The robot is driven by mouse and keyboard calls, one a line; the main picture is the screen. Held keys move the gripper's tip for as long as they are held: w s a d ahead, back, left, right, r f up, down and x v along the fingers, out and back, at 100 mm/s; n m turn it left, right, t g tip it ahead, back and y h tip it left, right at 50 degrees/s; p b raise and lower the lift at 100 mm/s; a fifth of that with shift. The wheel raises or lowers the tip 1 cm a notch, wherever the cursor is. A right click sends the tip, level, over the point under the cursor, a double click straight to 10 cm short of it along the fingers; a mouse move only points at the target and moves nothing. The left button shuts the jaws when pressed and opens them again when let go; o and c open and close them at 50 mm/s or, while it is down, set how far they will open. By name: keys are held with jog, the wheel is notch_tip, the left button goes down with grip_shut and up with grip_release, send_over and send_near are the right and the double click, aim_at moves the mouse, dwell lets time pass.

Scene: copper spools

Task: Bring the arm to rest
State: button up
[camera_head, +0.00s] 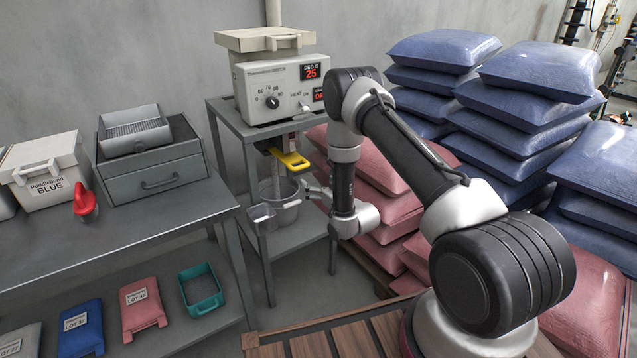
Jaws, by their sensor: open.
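My arm reaches from the lower right up and over, then down toward the metal stand. My gripper (308,192) is small in view at the end of the arm, beside the metal pot (290,232) on the stand's lower shelf. It points left and is open, with nothing seen between its fingers. A small metal cup (262,218) shows at the pot's left; whether it touches the pot or the gripper I cannot tell. A yellow handle (290,160) hangs below the stand's top, just above the gripper.
A heater unit (282,88) reading 25 stands on the metal stand (238,126). Stacked pink sacks (385,180) and blue sacks (445,48) fill the right. The left bench (150,222) bears a grey drawer box (155,172), a white bin (45,180) and a red object (86,205).

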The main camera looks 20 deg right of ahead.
jog(key=shift+s+d, duration=0.1)
jog(key=shift+s, duration=0.1)
jog(key=s+d+f+g+h, duration=0.1)
jog(key=s+f+g, duration=0.3)
jog(key=f, duration=0.3)
jog(key=s+d+f+g+h, duration=0.1)
jog(key=s+f+g+h, duration=0.2)
jog(key=f, duration=0.5)
jog(key=s+d+r+g, duration=0.2)
jog(key=s+d+g, duration=0.1)
jog(key=s+g, duration=0.25)
jog(key=s+d+r+m, duration=0.1)
jog(key=s+d+r, duration=0.1)
jog(key=s+r, duration=0.9)
jog(key=s+d+r+m+h, duration=0.1)
jog(key=s+d+r, duration=0.1)
jog(key=s+r, duration=0.9)
jog(key=s+d+r+m, duration=0.1)
jog(key=s+r, duration=1)
jog(key=r, duration=1.5)
jog(key=shift+d+r+m+h, duration=0.2)
jog(key=shift+d+m+h, duration=0.1)
jog(key=shift+d, duration=0.35)
